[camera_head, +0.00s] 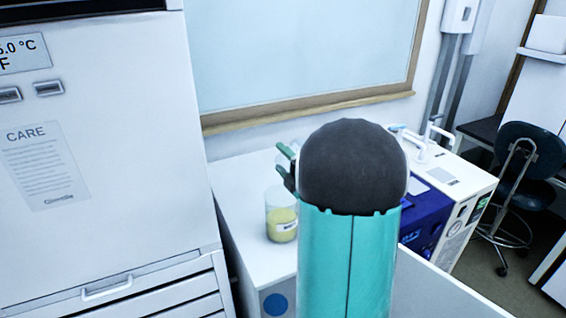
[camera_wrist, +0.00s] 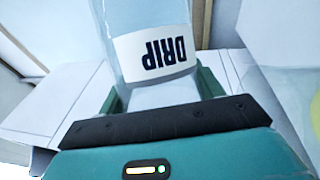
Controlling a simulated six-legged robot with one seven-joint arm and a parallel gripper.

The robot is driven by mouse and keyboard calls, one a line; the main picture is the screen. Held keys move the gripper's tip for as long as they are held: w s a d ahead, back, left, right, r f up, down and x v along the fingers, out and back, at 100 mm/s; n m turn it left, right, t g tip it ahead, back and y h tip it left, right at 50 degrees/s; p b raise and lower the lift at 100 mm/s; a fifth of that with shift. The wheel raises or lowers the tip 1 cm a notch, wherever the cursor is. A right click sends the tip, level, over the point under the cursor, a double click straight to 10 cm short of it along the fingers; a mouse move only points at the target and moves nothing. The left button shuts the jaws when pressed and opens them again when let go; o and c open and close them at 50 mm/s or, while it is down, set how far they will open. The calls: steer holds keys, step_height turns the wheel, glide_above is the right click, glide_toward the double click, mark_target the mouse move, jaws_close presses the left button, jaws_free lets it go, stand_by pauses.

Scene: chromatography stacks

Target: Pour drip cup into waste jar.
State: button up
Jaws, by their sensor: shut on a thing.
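The drip cup (camera_wrist: 148,18) is clear, with a white label reading "DRIP" that appears upside down in the wrist view. My gripper (camera_wrist: 161,90) is shut on it, a green finger on each side. In the head view my gripper (camera_head: 287,167) is mostly hidden behind my own arm, and only a faint bit of the cup shows. The waste jar (camera_head: 281,217) is clear, holds yellow liquid and has a small label too small to read. It stands upright on the white bench, just below and left of my gripper. A pale, yellow-tinted shape at the wrist view's right edge may be the jar.
The white bench (camera_head: 238,190) has free surface around the jar. A tall white cabinet (camera_head: 120,150) stands close on the left. A blue and white instrument (camera_head: 428,215) is right of my arm. A wall with a wood-framed panel (camera_head: 300,50) lies behind.

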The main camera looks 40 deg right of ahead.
steer(key=shift+d+r+m+g, duration=0.15)
steer(key=shift+m+g, duration=0.05)
steer(key=shift+m, duration=0.3)
steer(key=shift+d+r+m+g, duration=0.1)
steer(key=shift+d+m+g, duration=0.1)
steer(key=shift+m, duration=0.3)
steer(key=shift+w+d+r+m+g+h, duration=0.1)
steer(key=shift+d+r+m+g+h, duration=0.1)
steer(key=shift+r+m, duration=0.3)
steer(key=shift+w+d+r+m+g+h, duration=0.1)
steer(key=shift+d+r+m+g, duration=0.1)
steer(key=shift+m, duration=0.5)
steer(key=shift+d+r+m, duration=0.1)
steer(key=shift+r+m, duration=0.05)
steer(key=shift+m, duration=0.25)
